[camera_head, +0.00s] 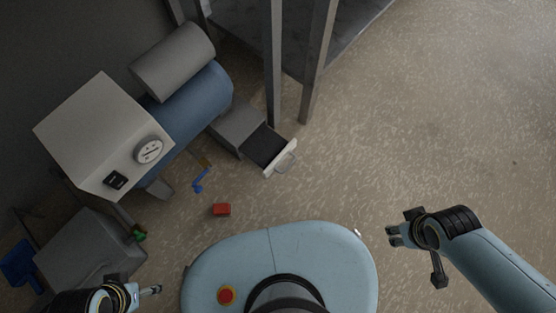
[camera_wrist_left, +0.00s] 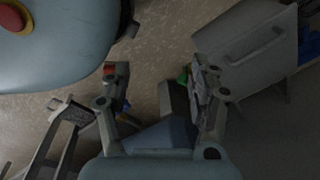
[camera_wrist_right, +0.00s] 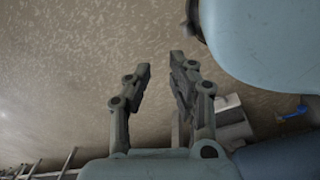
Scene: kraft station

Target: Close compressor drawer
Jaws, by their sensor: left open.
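The compressor drawer (camera_head: 259,143) is pulled out of a grey housing (camera_head: 235,122) beside the compressor's blue tank (camera_head: 196,102). Its pale front panel and handle (camera_head: 287,162) face the lower right, and its dark inside shows. My right gripper (camera_head: 391,236) is well to the right of the drawer and below it in the head view, touching nothing. Its fingers stand apart, empty, in the right wrist view (camera_wrist_right: 160,68). My left gripper (camera_head: 152,290) is at the lower left, far from the drawer. Its fingers are wide apart in the left wrist view (camera_wrist_left: 158,82).
A red block (camera_head: 221,210) and a blue item (camera_head: 199,181) lie on the floor between my base and the compressor. A grey box (camera_head: 88,250) stands at the left. Metal posts (camera_head: 273,65) rise behind the drawer. The floor at the right is clear.

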